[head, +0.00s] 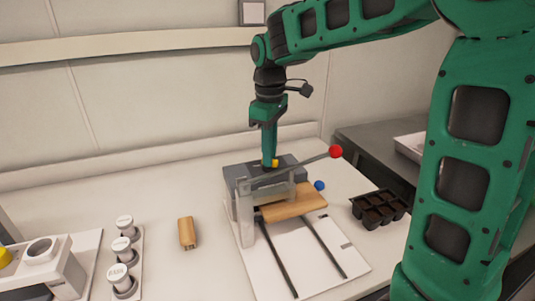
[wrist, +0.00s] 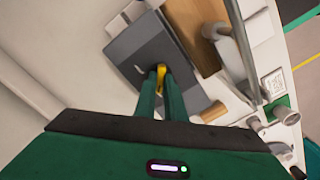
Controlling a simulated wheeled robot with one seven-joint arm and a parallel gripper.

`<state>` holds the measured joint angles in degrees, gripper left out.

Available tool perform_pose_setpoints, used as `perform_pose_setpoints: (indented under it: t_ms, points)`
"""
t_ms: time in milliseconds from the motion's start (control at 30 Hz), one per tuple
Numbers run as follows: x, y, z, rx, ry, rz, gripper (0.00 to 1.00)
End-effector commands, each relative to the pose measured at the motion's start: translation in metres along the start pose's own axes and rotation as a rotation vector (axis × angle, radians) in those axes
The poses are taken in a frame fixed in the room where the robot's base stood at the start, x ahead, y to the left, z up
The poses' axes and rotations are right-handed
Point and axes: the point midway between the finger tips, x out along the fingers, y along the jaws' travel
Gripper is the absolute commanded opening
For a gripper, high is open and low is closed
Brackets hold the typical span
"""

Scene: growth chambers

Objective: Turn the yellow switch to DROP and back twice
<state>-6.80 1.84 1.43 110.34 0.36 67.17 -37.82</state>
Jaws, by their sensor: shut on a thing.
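The yellow switch (head: 275,163) is on top of the grey box (head: 238,172) of a machine on the bench. In the wrist view the yellow switch (wrist: 161,72) shows between my fingertips. My gripper (head: 269,162) points straight down over the box, and my gripper (wrist: 160,75) is shut on the yellow switch. The fingers hide part of the switch, and I cannot read any DROP marking or tell which way the switch is turned.
A lever with a red knob (head: 336,151) rises right of my gripper. A blue knob (head: 319,185), wooden board (head: 295,204) and black seedling tray (head: 380,208) are nearby. A wooden block (head: 187,233) and white-capped jars (head: 121,246) stand left. Bench between block and machine is clear.

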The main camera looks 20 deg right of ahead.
Motion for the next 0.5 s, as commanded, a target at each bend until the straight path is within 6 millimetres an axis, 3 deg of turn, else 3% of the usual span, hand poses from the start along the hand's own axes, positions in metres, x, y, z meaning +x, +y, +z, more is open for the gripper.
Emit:
perform_pose_setpoints:
  t_ms: [367,400,433,500]
  points:
    - [-0.0025,0.0030,-0.0010,0.000,0.007,0.007,0.00]
    - [-0.0025,0.0030,-0.0010,0.000,0.007,0.007,0.17]
    - [-0.0024,0.0030,-0.0010,0.000,0.007,0.007,0.24]
    - [-0.0020,0.0025,-0.0007,0.000,0.006,0.005,0.28]
